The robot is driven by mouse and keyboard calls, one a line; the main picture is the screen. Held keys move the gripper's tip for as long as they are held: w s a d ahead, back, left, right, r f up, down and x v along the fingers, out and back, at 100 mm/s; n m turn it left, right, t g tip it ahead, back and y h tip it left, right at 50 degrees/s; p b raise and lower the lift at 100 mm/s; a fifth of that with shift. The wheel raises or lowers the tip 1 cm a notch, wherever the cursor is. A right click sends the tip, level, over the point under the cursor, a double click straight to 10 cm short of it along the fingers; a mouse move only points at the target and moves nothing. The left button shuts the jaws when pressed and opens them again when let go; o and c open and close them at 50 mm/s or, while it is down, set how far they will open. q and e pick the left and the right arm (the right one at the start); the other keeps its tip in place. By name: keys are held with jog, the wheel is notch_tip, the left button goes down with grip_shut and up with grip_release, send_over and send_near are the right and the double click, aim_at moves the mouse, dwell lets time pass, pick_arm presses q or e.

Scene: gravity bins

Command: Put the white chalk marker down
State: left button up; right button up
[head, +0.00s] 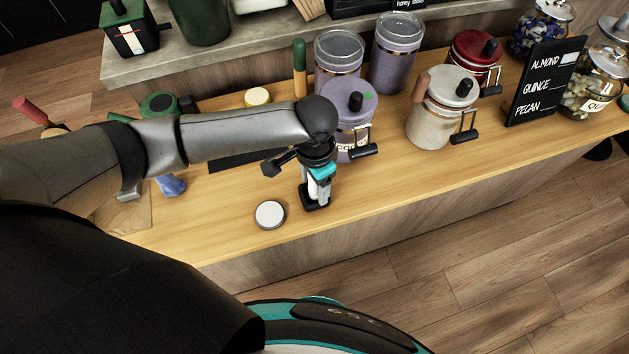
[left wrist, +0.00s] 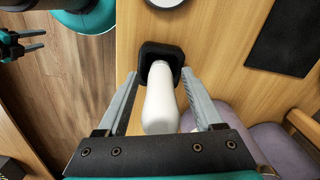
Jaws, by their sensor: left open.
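The white chalk marker (left wrist: 160,98) stands upright in a small black holder (left wrist: 158,52) on the wooden counter. In the head view, the black holder (head: 317,205) is near the counter's front edge, with the marker partly hidden by my gripper. My left gripper (left wrist: 160,95) is open, one finger on each side of the marker, with visible gaps. It also shows in the head view (head: 318,190), pointing down. My right gripper (left wrist: 28,44) shows at the upper left of the left wrist view, away from the counter, its fingers apart and empty.
A round white-topped disc (head: 270,214) lies left of the holder. A lavender canister (head: 352,112) stands close behind my gripper. A cream canister (head: 441,105), a red canister (head: 474,57) and a black sign (head: 543,80) stand to the right. The front counter right of the holder is clear.

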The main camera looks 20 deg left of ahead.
pick_arm(q)
jog(key=shift+f+b, duration=0.15)
jog(key=shift+b, duration=0.3)
jog(key=r+p, duration=0.1)
jog(key=r, duration=0.4)
jog(key=r+p, duration=0.1)
jog(key=r, duration=0.4)
jog(key=r+p, duration=0.2)
jog(key=r, duration=0.3)
jog(key=shift+s+d+r, duration=0.2)
jog(key=shift+d, duration=0.2)
